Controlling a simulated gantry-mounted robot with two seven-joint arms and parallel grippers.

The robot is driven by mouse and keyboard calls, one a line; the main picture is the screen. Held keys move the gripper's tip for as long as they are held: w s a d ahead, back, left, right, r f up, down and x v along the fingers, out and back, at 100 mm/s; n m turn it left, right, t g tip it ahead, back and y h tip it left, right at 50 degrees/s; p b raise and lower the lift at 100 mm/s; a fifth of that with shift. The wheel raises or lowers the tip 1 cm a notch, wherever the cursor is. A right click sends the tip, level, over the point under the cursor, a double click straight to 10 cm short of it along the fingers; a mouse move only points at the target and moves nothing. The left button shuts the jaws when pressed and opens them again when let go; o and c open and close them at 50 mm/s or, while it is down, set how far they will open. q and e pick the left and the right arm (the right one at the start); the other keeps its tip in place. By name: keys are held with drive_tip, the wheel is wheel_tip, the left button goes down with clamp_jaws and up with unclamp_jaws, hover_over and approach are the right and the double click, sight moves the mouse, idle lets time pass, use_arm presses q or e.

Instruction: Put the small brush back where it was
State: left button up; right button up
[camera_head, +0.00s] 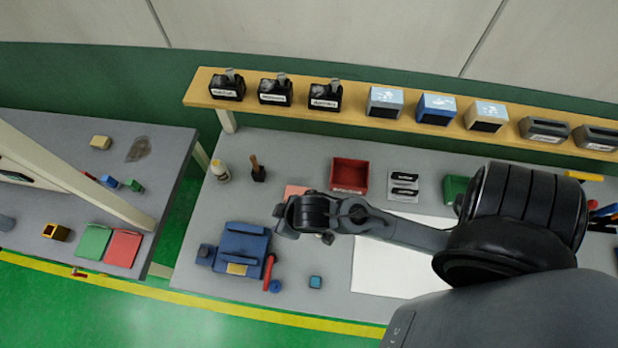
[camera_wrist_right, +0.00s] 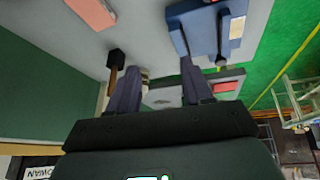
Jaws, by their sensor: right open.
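A small upright tool with a wooden handle and a black block at its base (camera_head: 258,170), likely the small brush in its holder, stands on the grey bench left of centre. In the right wrist view its dark block (camera_wrist_right: 116,58) and brown handle show beside one finger, apart from the jaws. My right gripper (camera_wrist_right: 158,66) is open with nothing held between its fingers. In the head view my right arm reaches in from the right, its wrist above the bench near the blue fixture (camera_head: 241,244); its fingertips are hidden there. My left gripper is out of view.
A white bottle (camera_head: 220,171) stands left of the wooden-handled tool. A red bin (camera_head: 349,175), grey card holder (camera_head: 403,186) and pink pad (camera_head: 296,191) lie to its right. A wooden shelf (camera_head: 356,114) with several boxes runs behind.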

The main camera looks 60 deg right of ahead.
drive_tip(key=s+d+r+g, duration=0.1)
drive_tip(key=s, duration=0.6)
drive_tip(key=shift+g, duration=0.3)
drive_tip(key=shift+r, duration=0.2)
wheel_tip(320, 180, up, 9)
drive_tip(key=p, duration=0.9)
drive_tip(key=shift+f, duration=0.2)
